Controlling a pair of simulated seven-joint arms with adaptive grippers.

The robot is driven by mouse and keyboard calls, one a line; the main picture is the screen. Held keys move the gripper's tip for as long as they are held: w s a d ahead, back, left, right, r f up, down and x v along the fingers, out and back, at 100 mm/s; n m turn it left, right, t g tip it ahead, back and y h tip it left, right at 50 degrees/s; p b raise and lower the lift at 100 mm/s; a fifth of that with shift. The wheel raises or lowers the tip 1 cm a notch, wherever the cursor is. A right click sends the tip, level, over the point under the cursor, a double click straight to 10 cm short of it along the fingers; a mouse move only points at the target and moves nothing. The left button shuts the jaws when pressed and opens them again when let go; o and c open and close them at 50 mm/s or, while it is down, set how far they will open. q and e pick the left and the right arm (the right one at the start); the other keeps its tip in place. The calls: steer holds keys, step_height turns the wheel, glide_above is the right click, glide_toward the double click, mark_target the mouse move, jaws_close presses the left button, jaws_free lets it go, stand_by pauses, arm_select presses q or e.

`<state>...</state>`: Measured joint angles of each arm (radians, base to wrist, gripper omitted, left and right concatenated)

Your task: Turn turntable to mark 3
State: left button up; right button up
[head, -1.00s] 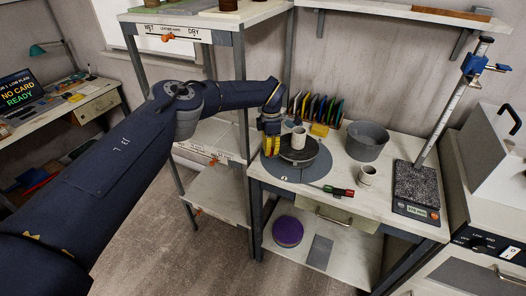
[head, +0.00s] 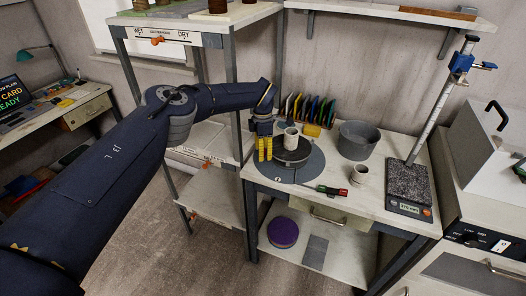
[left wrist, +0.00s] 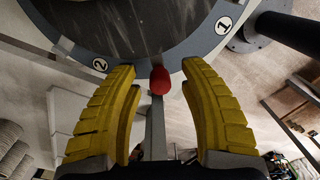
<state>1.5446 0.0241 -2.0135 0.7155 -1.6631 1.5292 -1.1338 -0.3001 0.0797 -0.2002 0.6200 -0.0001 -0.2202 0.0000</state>
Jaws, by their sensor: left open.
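The turntable is a dark round disc (head: 296,156) on a grey base plate (head: 300,170), and a pale cup (head: 291,139) stands on it. In the left wrist view the disc (left wrist: 150,28) fills the top, and the plate's rim carries mark 2 (left wrist: 99,65) and mark 1 (left wrist: 223,25). Mark 3 is not visible. A red-tipped handle (left wrist: 160,80) lies between the yellow fingers of my left gripper (left wrist: 160,75), with gaps on both sides. My left gripper also shows in the head view (head: 264,158), open at the disc's left edge. My right gripper is not in view.
On the table are a screwdriver with a red and green handle (head: 333,191), a small cup (head: 360,174), a grey bucket (head: 358,141) and a scale (head: 408,184). A rack of coloured tools (head: 308,108) stands behind. A metal shelf (head: 233,95) rises close to my left arm.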

arm_select(q)
step_height(320, 180, up, 12)
steer(key=shift+w, duration=0.2)
stand_by(0.6)
steer(key=shift+c, duration=0.3)
